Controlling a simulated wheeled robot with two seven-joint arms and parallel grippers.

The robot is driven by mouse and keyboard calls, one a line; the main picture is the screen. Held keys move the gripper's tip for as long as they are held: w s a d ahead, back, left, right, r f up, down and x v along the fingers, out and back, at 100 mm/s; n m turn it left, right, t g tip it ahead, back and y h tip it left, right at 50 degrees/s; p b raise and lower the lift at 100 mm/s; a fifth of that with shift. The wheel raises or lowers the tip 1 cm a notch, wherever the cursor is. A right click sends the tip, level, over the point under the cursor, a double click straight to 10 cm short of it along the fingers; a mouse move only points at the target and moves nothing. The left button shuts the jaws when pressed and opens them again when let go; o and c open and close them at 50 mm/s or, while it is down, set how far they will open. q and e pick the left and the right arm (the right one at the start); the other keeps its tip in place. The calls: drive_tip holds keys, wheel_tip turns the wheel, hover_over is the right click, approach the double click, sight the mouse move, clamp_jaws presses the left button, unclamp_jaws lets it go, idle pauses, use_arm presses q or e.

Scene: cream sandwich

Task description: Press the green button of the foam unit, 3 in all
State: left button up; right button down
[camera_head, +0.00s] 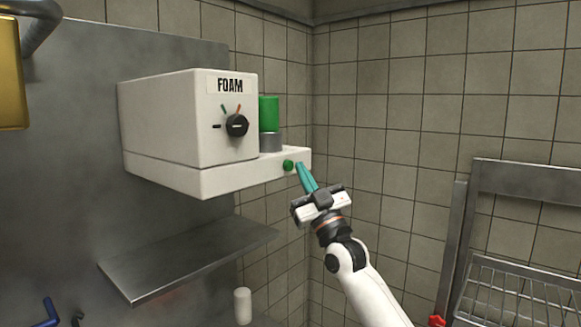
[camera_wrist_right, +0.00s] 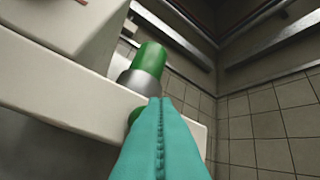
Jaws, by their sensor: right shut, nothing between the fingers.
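The white foam unit (camera_head: 160,125) is on the wall at the left of the head view, marked FOAM, with a black dial (camera_head: 237,125) on its front. Its green button (camera_head: 288,165) is on the front edge of the lower ledge, below a green cylinder (camera_head: 269,113) with a grey base. My right gripper (camera_head: 299,166) is shut and empty, its teal fingertips just right of the button. In the right wrist view the button (camera_wrist_right: 134,114) is partly hidden behind the fingers (camera_wrist_right: 160,104). I cannot tell whether they touch it. My left gripper is not in view.
A metal shelf (camera_head: 190,262) juts out below the unit, with a white cylinder (camera_head: 243,305) under it. A metal rack (camera_head: 515,300) stands at the right. A yellow object (camera_head: 10,75) is at the upper left. The space before the tiled wall is open.

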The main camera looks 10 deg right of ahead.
drive_tip(key=shift+w+a, duration=0.15)
drive_tip(key=shift+w+a, duration=0.15)
drive_tip(key=shift+w, duration=0.05)
drive_tip(key=shift+w+a, duration=0.25)
drive_tip(key=shift+w, duration=0.05)
idle(0.8)
idle(0.4)
drive_tip(key=shift+s+d, duration=0.55)
drive_tip(key=shift+s, duration=0.15)
drive_tip(key=s+d, duration=0.1)
drive_tip(key=s, duration=0.1)
drive_tip(key=s+d, duration=0.2)
idle(2.7)
